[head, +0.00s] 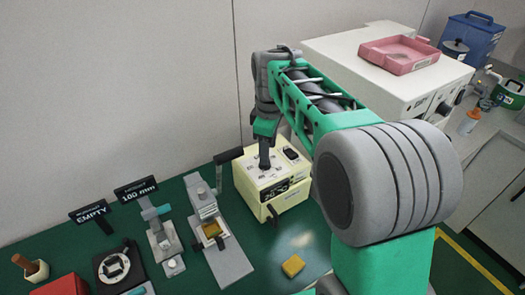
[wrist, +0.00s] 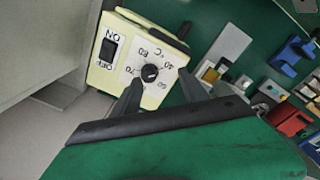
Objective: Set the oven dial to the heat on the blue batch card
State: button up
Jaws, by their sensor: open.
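The oven is a small cream box (head: 282,197) on the green bench. In the wrist view its cream top panel (wrist: 128,28) shows a black round dial (wrist: 150,72) ringed with black heat numbers and a °C mark, and a black rocker switch (wrist: 108,49). I cannot tell surely which number the dial points to. My gripper (head: 265,164) points down over the panel. In the wrist view its fingers (wrist: 158,78) are apart, one either side of the dial in the picture; contact cannot be told. I cannot pick out the blue batch card in either view.
A yellow block (head: 293,265) lies in front. A white cabinet with a pink tray (head: 400,54) stands behind right.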

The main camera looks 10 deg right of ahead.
jog(key=w+n, duration=0.1)
jog(key=w, duration=0.1)
jog(key=w+n, duration=0.1)
jog(key=shift+w+f+n+g, duration=0.2)
jog(key=shift+w+n+g, duration=0.1)
jog(key=shift+w+n, duration=0.1)
jog(key=shift+f, duration=0.35)
notch_tip(320, 180, down, 7)
jog(key=shift+p, duration=0.8)
jog(key=shift+c, duration=0.4)
grip_shut()
